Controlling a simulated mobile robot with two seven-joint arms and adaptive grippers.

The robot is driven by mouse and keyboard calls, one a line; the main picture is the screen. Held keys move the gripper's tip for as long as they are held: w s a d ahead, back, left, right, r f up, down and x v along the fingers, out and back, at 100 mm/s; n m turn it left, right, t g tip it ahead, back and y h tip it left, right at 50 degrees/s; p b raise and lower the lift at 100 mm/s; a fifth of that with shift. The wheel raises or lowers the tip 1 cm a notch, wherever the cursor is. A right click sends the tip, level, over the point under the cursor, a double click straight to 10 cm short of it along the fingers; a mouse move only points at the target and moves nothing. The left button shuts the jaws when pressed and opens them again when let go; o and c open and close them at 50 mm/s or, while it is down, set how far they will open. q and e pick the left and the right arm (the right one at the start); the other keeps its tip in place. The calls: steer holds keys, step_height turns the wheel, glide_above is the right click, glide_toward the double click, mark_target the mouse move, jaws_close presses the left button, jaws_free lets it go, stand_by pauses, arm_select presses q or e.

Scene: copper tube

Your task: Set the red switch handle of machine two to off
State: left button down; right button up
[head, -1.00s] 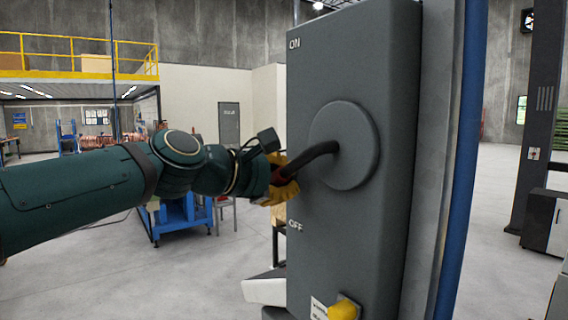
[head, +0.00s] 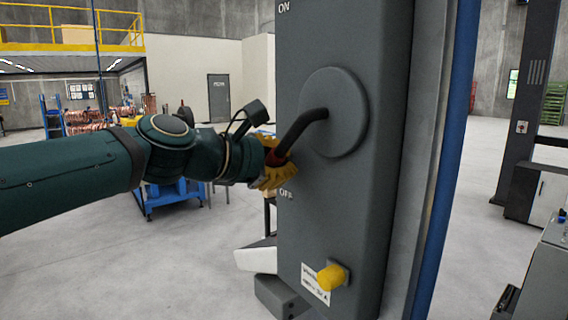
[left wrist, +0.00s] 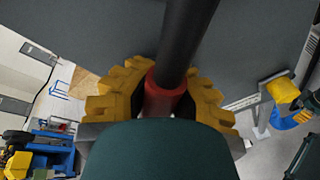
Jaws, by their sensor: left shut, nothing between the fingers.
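The switch handle (head: 303,128) is a bent black lever with a red grip (head: 276,158), on a round grey hub (head: 348,112) of a tall grey switch box (head: 345,205). It slants down and left, its end just above the OFF lettering; ON is at the top. My left gripper (head: 272,172), with yellow fingers, is at the red grip. In the left wrist view, the yellow fingers (left wrist: 165,78) lie on either side of the red grip (left wrist: 163,96). The gripper is shut with nothing held between the fingers; contact with the grip is unclear.
A yellow knob (head: 331,277) sticks out low on the box beside a white label. A blue post (head: 450,160) runs along its right side. A blue cart (head: 165,198) stands behind my left arm. Open floor lies left and right.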

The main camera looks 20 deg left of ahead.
arm_select(q)
steer(key=c, duration=0.7)
jaws_free()
steer(key=shift+s+a+f, duration=0.1)
steer(key=shift+s+a, duration=0.1)
steer(key=shift+s, duration=0.05)
steer(key=shift+c, duration=0.2)
steer(key=shift+d, duration=0.1)
steer(key=shift+w, duration=0.15)
steer(key=v, duration=1.2)
steer(key=shift+d, duration=0.1)
